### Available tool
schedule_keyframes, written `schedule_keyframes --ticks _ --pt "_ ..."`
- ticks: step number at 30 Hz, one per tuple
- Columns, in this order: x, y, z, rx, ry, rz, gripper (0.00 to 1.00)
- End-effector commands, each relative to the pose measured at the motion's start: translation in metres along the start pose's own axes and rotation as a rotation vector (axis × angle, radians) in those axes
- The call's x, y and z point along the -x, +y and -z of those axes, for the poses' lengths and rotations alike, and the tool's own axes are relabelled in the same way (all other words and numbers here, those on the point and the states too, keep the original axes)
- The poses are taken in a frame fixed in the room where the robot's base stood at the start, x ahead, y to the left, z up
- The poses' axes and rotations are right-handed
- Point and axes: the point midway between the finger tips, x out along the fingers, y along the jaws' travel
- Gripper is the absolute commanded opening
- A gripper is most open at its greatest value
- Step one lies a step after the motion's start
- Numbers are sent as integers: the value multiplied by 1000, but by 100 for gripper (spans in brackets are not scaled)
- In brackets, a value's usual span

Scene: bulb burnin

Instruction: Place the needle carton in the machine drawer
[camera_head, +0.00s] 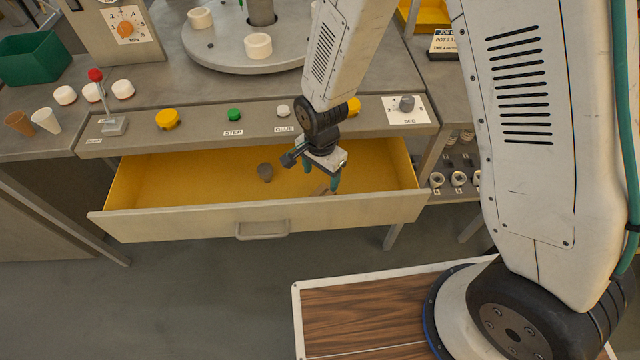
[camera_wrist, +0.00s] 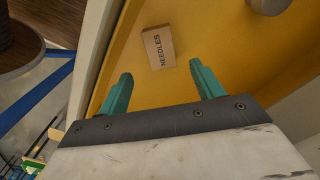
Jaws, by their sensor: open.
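The needle carton (camera_wrist: 159,47), a small brown box marked NEEDLES, lies on the yellow floor of the machine drawer. The drawer (camera_head: 190,180) is pulled open under the machine's front panel. My gripper (camera_head: 321,181) is over the right part of the drawer, its teal fingers pointing down. In the wrist view my gripper (camera_wrist: 160,88) is open and empty, and the carton lies just beyond the fingertips, apart from them. In the head view the carton is mostly hidden behind my gripper.
A dark rounded object (camera_head: 265,172) lies in the middle of the drawer. The drawer's front wall (camera_head: 180,222) has a handle. Buttons and a red-knobbed lever (camera_head: 96,76) line the panel above. A green bin (camera_head: 35,58) and cups stand at left.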

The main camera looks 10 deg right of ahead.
Motion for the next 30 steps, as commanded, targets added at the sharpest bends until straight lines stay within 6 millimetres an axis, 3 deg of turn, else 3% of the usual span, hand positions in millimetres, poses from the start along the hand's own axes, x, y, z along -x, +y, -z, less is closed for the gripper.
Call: schedule_keyframes --ticks 4,14,17,20,23,30 --pt "17 0 0 0 1 2 67" --pt "26 0 1 3 0 1 67" --pt "39 2 6 20 2 7 67" --pt "69 10 18 65 6 18 67" --pt "115 28 35 140 15 32 67" --pt "215 95 59 345 38 49 67"
